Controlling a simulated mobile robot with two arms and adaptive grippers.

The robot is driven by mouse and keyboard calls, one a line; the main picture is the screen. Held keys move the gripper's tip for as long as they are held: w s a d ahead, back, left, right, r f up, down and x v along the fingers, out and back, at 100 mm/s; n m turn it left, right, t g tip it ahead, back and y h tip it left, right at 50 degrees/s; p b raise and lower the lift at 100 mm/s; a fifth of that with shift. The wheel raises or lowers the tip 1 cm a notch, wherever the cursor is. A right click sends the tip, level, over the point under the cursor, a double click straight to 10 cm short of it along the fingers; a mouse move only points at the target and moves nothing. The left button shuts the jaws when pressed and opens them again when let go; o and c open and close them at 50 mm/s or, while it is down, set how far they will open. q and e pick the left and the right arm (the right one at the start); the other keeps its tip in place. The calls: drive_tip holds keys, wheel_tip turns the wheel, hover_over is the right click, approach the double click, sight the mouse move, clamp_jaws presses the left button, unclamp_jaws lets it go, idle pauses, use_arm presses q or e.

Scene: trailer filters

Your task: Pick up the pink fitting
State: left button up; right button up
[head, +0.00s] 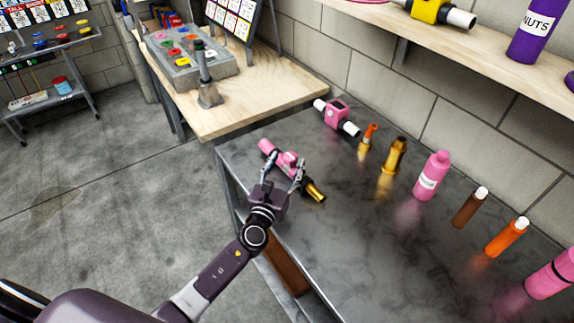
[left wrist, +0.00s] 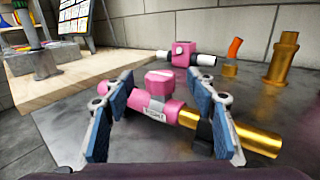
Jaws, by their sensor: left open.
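The pink fitting (head: 289,160) lies on the dark metal table near its left edge, with a gold tube (head: 313,189) at its right end. In the left wrist view the pink fitting (left wrist: 163,103) has a raised round knob and a small white label, and the gold tube (left wrist: 240,134) extends to the right. My left gripper (head: 280,162) is open, its fingers spread on either side of the fitting's middle. I cannot tell whether the fingers touch it. My right gripper is not in view.
A second pink fitting with white ends (head: 337,117) sits farther back on the metal table (head: 350,225). Gold parts (head: 393,158) and a pink bottle (head: 431,176) stand along the wall side. A wooden bench (head: 255,90) adjoins at the back; a shelf (head: 480,50) hangs above.

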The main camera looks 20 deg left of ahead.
use_arm(q)
drive_tip(key=shift+w+f, duration=0.1)
drive_tip(key=shift+w, duration=0.75)
clamp_jaws()
